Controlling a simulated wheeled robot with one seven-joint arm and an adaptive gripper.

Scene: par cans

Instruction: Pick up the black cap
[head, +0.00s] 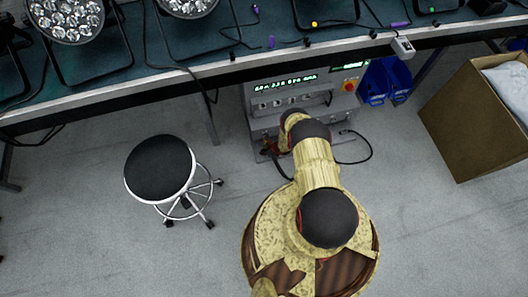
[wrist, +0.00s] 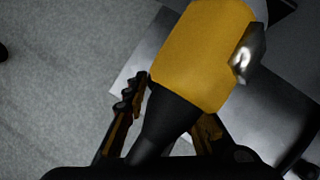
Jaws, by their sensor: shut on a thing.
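My gripper (wrist: 166,122) is shut on a yellow connector-like piece (wrist: 205,50) with a black tapered end and a metal latch on its side. The black end lies between the fingers and runs back towards the palm. I see no separate black cap in the wrist view. In the head view my arm reaches to the front of a grey machine, and the gripper is too small and hidden there to make out. Small black pieces (head: 306,42) lie along the bench's front edge; I cannot tell whether one is the black cap.
The long bench (head: 165,80) carries lamps with many lenses (head: 65,15). The grey machine (head: 285,100) stands under it, with blue bins (head: 374,84) beside it. A black stool (head: 160,168) is at left, and a cardboard box (head: 465,120) at right.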

